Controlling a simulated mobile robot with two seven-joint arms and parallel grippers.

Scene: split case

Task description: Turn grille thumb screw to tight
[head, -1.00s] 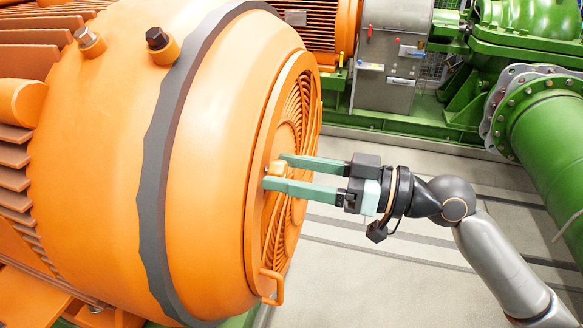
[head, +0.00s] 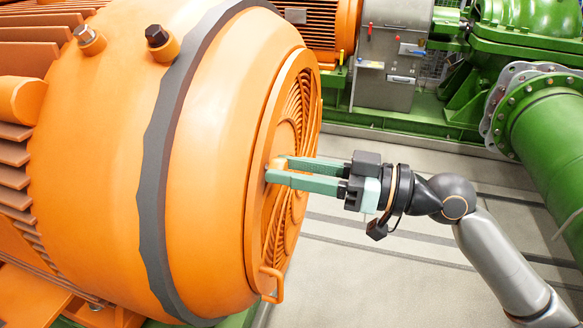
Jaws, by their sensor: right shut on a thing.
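The orange grille (head: 291,117) is the round slotted cover on the end of the large orange motor (head: 205,150). The thumb screw (head: 277,164) is a small orange piece near the middle of the grille, and only a little of it shows past the green fingers. My right gripper (head: 276,170) comes in from the right and is shut on the thumb screw, its two fingers close together. My left gripper is not in view.
An orange handle (head: 272,285) sticks out at the lower edge of the grille. A grey box (head: 390,60) stands at the back on a green base. A green flanged pipe (head: 545,130) is at the right. Grey floor lies open below my arm.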

